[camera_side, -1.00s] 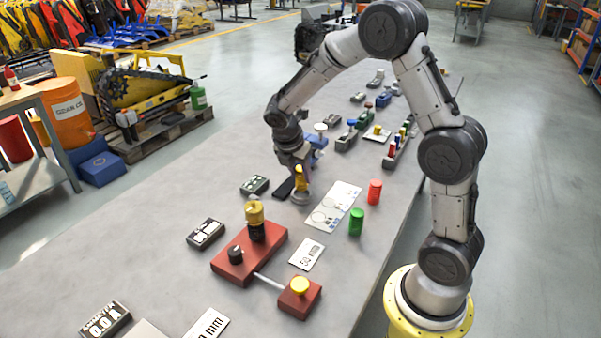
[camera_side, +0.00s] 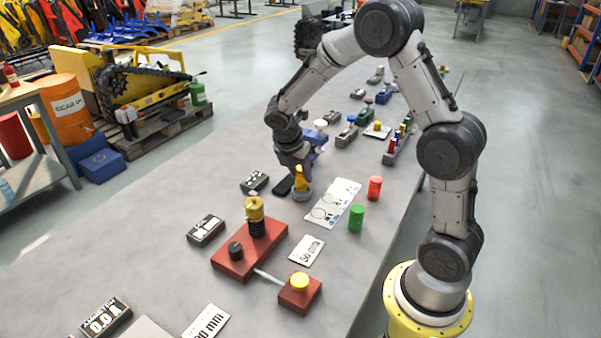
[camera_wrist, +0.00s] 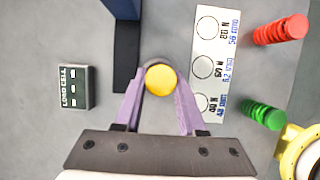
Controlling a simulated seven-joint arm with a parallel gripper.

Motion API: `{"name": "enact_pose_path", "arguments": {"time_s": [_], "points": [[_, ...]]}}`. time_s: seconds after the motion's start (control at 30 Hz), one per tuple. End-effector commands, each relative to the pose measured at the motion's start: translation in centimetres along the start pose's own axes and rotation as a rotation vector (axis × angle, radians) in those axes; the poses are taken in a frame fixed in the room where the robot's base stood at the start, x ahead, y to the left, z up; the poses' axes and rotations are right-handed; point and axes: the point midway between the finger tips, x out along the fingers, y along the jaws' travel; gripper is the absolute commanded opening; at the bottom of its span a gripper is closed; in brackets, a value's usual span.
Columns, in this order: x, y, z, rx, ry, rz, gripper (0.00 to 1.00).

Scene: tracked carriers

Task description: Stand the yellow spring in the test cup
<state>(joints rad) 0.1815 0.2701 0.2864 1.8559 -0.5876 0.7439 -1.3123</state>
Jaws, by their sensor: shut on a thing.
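The yellow spring (camera_side: 300,180) is upright between the fingers of my gripper (camera_side: 298,172), which is shut on it. In the wrist view, its round yellow top (camera_wrist: 160,79) shows between the purple fingers of my gripper (camera_wrist: 161,84). The test cup (camera_side: 302,195) is a low grey round cup on the table, right under the spring in the side view. The spring's lower end is at or in the cup; I cannot tell whether it rests on the cup's floor. In the wrist view, the spring and fingers cover most of the cup.
A white card with circles (camera_side: 336,201) lies right of the cup, with a red spring (camera_side: 375,188) and a green spring (camera_side: 356,218) beyond it. A load cell box (camera_side: 254,182) lies left. A red press-like base (camera_side: 232,262) stands nearer the camera. A blue post (camera_wrist: 122,8) stands close behind.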

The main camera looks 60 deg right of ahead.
Motion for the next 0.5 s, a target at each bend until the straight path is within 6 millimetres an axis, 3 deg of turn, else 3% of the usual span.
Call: {"name": "enact_pose_path", "arguments": {"time_s": [0.5], "points": [[0.97,0.01,-0.40,0.000,0.000,0.000,0.00]]}}
